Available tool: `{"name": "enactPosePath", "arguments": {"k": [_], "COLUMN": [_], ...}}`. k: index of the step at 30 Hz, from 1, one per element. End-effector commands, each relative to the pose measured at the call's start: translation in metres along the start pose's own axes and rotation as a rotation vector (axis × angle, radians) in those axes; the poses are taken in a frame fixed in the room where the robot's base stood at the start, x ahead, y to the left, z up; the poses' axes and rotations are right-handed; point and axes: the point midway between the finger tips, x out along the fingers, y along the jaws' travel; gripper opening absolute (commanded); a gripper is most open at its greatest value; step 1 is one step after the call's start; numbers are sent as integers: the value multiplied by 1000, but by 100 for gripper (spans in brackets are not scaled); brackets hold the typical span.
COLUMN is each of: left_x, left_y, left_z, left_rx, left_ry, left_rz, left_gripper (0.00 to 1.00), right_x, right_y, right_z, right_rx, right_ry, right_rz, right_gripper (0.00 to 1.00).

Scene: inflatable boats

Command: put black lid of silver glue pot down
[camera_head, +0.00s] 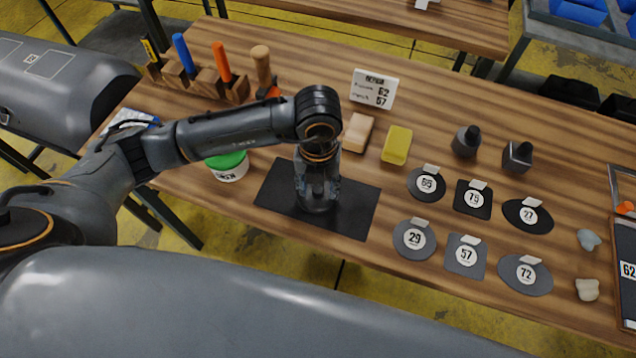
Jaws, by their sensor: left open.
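My left gripper (317,197) points straight down over the black mat (272,192) at the front of the wooden table. Its jaws are open. Dark grey shapes overlap at the gripper, and I cannot separate a silver pot or a black lid from the fingers there. A white pot with a green lid (228,165) stands left of the mat, partly behind my left arm. My right gripper is not in view.
A wooden rack (200,82) with several tools stands at the back left. A sign (374,89), a tan block (358,132) and a yellow block (397,145) lie behind the mat. Several numbered dark patches (414,239) and two dark knobbed items (466,141) occupy the right.

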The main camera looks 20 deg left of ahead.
Motion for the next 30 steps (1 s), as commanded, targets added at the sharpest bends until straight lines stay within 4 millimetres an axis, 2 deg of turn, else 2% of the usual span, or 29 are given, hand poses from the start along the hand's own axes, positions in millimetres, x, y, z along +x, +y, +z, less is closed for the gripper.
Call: {"name": "enactPosePath", "arguments": {"k": [5,12,18,23,30], "left_x": [-25,-78,-111,-121,-122], "left_y": [-1,-1,0,0,0], "left_z": [1,1,1,0,0], "left_rx": [1,2,2,0,0], "left_ry": [-5,-6,-4,-1,0], "left_rz": [-4,-3,-1,0,0], "left_gripper": [46,46,46,46,46], "right_x": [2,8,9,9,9], "right_y": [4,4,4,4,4], "right_z": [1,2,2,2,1], "right_rx": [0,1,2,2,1], "right_ry": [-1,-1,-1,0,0], "right_rz": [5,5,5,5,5], "right_gripper": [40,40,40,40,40]}}
